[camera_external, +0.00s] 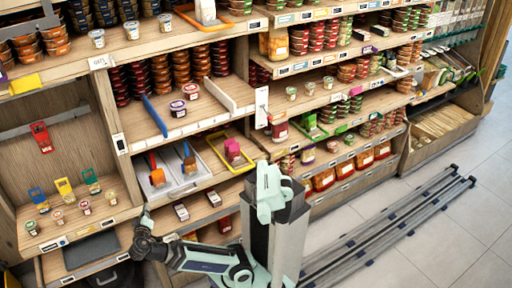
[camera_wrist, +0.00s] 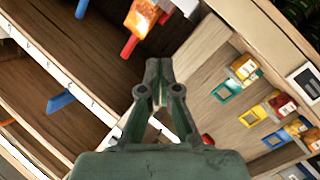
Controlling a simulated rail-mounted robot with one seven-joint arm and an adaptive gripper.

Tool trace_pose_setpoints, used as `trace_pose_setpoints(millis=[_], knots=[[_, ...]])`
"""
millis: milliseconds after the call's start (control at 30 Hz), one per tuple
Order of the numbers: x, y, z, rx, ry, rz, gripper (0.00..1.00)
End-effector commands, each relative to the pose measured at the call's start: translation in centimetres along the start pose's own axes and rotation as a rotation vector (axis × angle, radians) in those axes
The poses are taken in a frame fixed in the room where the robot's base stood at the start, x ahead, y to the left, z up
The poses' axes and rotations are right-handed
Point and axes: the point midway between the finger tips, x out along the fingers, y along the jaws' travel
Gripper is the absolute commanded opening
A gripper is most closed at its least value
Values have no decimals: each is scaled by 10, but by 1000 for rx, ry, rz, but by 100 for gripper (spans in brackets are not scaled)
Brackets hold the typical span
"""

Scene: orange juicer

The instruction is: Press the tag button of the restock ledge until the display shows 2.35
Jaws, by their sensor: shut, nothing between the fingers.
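A pale electronic tag with a dark display (camera_wrist: 304,78) is on the shelf edge at the right of the wrist view; its digits are too small to read. This edge fronts the lower-left shelf (camera_external: 84,231) in the external view. I cannot tell for certain which ledge is the restock ledge, and no button is clear. My gripper (camera_wrist: 158,66) is shut and empty, its fingertips together near the wrist view's centre. It also shows in the external view (camera_external: 146,214), close in front of the shelf fronts and apart from the display tag in the wrist view.
Green (camera_wrist: 228,90), yellow (camera_wrist: 250,115) and blue (camera_wrist: 273,140) clips stand with small jars on the lower-left shelf. A red clip (camera_external: 41,136) hangs above. A tray with orange and blue scoops (camera_external: 170,190) sits right of my gripper. Floor rails (camera_external: 400,225) lie at right.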

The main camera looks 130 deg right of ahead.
Motion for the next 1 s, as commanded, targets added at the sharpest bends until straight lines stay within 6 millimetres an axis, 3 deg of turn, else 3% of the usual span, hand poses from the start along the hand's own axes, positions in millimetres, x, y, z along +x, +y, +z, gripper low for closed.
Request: trace_pose_setpoints(millis=[1000], knots=[[-30, -100, -76, -358, 315, 52, 0]])
